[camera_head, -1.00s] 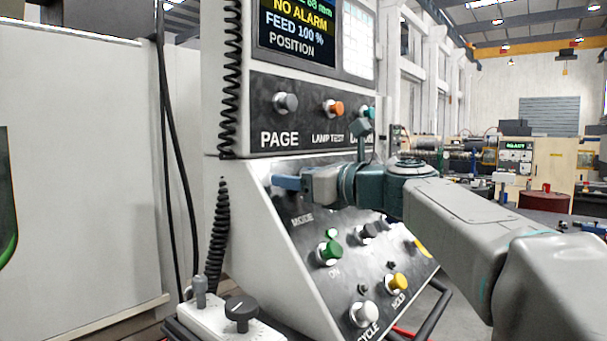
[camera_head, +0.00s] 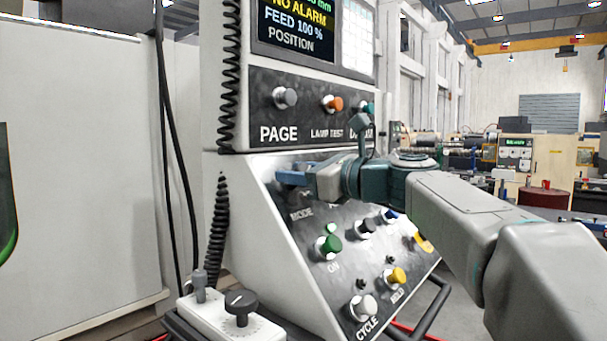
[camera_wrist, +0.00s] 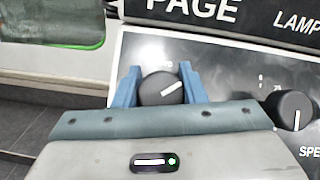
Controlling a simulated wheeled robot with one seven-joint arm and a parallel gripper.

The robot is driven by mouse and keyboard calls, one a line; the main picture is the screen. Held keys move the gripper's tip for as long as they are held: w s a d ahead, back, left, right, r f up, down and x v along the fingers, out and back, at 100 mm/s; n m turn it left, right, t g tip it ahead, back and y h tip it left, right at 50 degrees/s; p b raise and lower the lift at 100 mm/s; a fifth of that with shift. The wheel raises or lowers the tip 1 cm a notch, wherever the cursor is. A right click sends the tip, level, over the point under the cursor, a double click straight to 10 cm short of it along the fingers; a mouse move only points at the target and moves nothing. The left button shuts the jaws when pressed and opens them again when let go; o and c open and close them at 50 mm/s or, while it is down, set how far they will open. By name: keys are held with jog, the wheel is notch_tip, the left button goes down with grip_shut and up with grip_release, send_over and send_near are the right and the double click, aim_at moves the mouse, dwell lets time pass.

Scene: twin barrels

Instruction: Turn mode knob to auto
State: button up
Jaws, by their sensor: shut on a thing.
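The mode knob (camera_wrist: 160,88) is a round dark knob with a white pointer line, on the sloped lower panel (camera_wrist: 225,65). In the wrist view its pointer slants up to the right. My gripper (camera_wrist: 158,85) has its two blue fingers on either side of the knob, shut on it. In the head view my gripper (camera_head: 290,178) reaches the panel from the right, above the MODE label (camera_head: 301,214). The knob is hidden there behind the fingers. The marks around the knob are mostly covered or too small to read.
A second dark knob (camera_wrist: 293,108) is close on the right in the wrist view. Below my arm are a green ON button (camera_head: 328,246), a white CYCLE button (camera_head: 362,308) and a yellow HOLD button (camera_head: 396,276). A coiled cable (camera_head: 217,235) hangs at the panel's left edge.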

jog(key=n+g, duration=0.1)
jog(key=n, duration=0.1)
jog(key=n+g+y+p, duration=0.1)
jog(key=n+g, duration=0.1)
jog(key=n, duration=0.1)
jog(key=n+g+p, duration=0.1)
jog(key=n, duration=0.1)
jog(key=shift+s+a+r+g, duration=0.15)
jog(key=shift+s+r+g, duration=0.1)
jog(key=shift+g, duration=0.15)
jog(key=n+g+p, duration=0.2)
jog(key=n, duration=0.2)
jog(key=shift+s, duration=0.1)
jog(key=shift+s+f+n+g+p, duration=0.15)
jog(key=shift+n+g+p, duration=0.55)
jog(key=shift+n+g, duration=0.35)
jog(key=shift+f+n, duration=0.1)
jog(key=shift+n, duration=0.25)
